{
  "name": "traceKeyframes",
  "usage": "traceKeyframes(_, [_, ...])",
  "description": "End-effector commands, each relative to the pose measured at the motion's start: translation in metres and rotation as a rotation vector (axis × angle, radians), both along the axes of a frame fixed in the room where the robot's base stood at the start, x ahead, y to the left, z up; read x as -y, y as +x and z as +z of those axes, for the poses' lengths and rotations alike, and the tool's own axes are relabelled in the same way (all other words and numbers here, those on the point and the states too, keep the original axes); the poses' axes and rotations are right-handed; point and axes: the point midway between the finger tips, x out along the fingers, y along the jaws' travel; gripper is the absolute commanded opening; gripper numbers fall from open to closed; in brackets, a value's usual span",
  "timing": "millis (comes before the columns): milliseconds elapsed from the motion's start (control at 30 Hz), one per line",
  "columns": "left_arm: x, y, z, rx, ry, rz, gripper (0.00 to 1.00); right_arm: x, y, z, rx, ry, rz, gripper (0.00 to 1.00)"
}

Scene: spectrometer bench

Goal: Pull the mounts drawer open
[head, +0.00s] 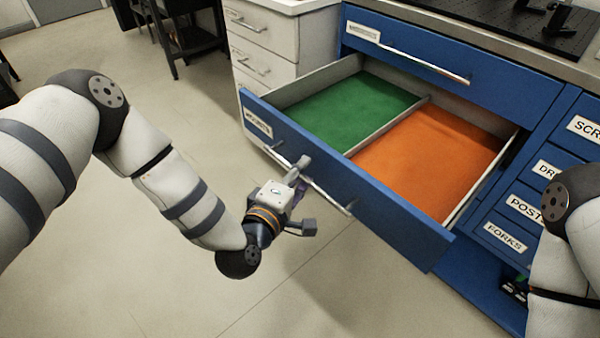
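The mounts drawer (390,217) is a wide blue-fronted drawer and stands far out of the blue cabinet. Its label (258,125) is at the front's left end, seen at a steep angle. Inside are a green section (350,112) and an orange section (430,160), parted by a thin grey divider; both look empty. A silver bar handle (332,197) runs along the front. My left gripper (299,172) is at this handle, left of its middle, and looks shut on it; the fingertips are partly hidden. My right gripper is out of view; only part of the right arm shows.
A shut blue drawer (400,50) with its own handle lies above. Small labelled drawers (505,235) stand at the right, near my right arm. A white drawer cabinet (270,40) is behind left. The floor (300,290) in front is clear.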

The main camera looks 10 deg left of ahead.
Motion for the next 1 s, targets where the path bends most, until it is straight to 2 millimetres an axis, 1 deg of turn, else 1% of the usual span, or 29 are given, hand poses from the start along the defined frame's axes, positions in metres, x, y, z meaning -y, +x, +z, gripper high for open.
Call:
traceKeyframes(167, [0.000,0.000,0.000,-0.001,-0.001,0.000,0.30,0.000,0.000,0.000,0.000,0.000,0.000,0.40])
traceKeyframes(267, [-0.001,-0.007,0.000,-0.003,0.000,-0.001,0.30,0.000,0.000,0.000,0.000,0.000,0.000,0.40])
traceKeyframes(367, [-0.006,-0.027,0.003,-0.006,-0.001,-0.001,0.30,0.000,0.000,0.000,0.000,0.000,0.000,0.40])
traceKeyframes(500, [-0.015,-0.065,0.011,-0.008,-0.002,-0.001,0.30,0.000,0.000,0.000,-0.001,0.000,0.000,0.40])
traceKeyframes(600, [-0.020,-0.088,0.016,-0.005,-0.001,0.000,0.30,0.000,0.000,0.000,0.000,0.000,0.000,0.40])
traceKeyframes(700, [-0.024,-0.105,0.018,-0.003,0.000,-0.001,0.30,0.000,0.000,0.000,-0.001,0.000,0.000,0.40])
traceKeyframes(833, [-0.027,-0.114,0.021,-0.002,0.000,0.000,0.30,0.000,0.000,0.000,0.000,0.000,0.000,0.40])
traceKeyframes(1000, [-0.027,-0.115,0.021,0.000,-0.001,0.000,0.30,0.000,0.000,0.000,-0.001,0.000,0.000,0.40])
